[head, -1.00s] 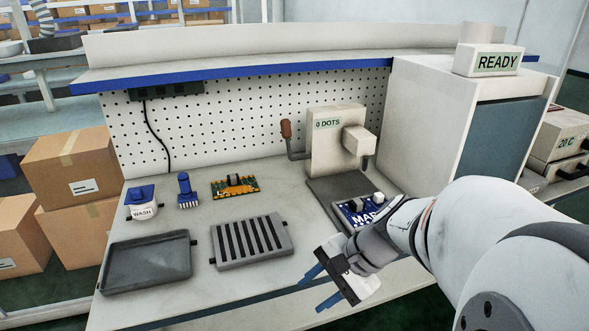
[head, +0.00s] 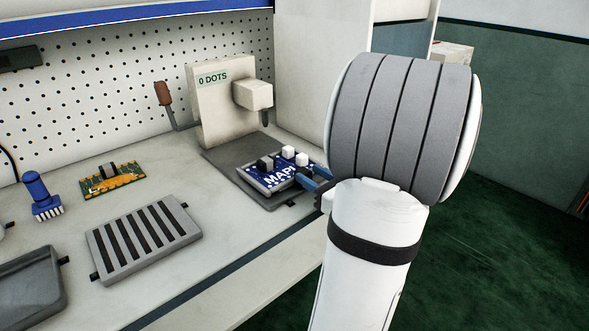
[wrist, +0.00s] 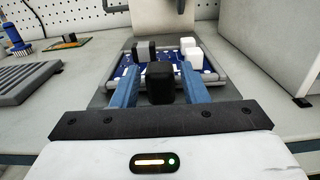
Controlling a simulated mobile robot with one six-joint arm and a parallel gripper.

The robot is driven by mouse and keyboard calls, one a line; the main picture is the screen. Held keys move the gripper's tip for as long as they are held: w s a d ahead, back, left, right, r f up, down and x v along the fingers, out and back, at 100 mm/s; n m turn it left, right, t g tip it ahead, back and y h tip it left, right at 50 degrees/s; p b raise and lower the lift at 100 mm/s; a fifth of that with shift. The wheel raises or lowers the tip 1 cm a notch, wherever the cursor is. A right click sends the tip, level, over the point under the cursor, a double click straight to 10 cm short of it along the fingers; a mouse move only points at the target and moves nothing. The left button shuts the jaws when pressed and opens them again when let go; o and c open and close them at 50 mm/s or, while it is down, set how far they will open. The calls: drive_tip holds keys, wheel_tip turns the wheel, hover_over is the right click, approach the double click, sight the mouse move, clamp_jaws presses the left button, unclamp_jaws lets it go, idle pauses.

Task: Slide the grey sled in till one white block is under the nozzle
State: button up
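The grey sled (head: 249,183) carries a blue board (head: 262,179) marked "MAP", with dark blocks (head: 265,164) and two white blocks (head: 288,152) on it. It lies on the dark plate before the dispenser; the nozzle (head: 265,117) hangs above and behind the blocks, with no white block clearly under it. The wrist view also shows the sled (wrist: 108,77) and white blocks (wrist: 194,59). My gripper (wrist: 159,84) is open at the sled's near side. Its blue fingers stand either side of a black upright piece (wrist: 160,82), with small gaps. Part of the sled is hidden by my gripper.
The dispenser (head: 215,108) reads "0 DOTS" and has a brown-handled lever (head: 163,94). A slotted grey rack (head: 143,240), a green board (head: 112,181), a blue brush (head: 42,196) and a dark tray (head: 27,290) lie to the left. A large cabinet (head: 322,65) stands behind right.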

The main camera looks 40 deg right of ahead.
sight(298, 168)
drive_tip(key=shift+w+a+b, duration=0.15)
drive_tip(key=shift+w, duration=1.2)
drive_tip(key=shift+w+a+b, duration=0.1)
drive_tip(key=shift+w+b, duration=0.05)
drive_tip(key=shift+w, duration=1.2)
drive_tip(key=shift+c, duration=0.4)
clamp_jaws()
